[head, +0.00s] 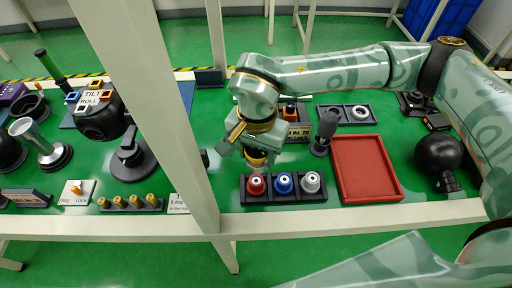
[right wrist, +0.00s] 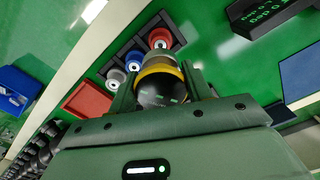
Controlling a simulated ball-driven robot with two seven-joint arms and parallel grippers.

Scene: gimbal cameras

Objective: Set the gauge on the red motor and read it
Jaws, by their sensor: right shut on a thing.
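My right gripper (head: 254,146) is shut on a gauge, a dark round body with a yellow band (right wrist: 160,70); the gauge partly shows in the head view (head: 257,161). The gripper holds it just above the red motor (head: 256,186), at the left end of a black rack (head: 284,198). The blue motor (head: 284,184) and the grey motor (head: 310,183) stand beside it. In the right wrist view the red motor (right wrist: 159,38) lies just beyond the gauge; whether they touch I cannot tell. My left gripper is out of view.
A red tray (head: 366,168) lies right of the rack. A dark upright tool (head: 325,130) stands behind. A pale post (head: 150,100) crosses the view left of the gripper.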

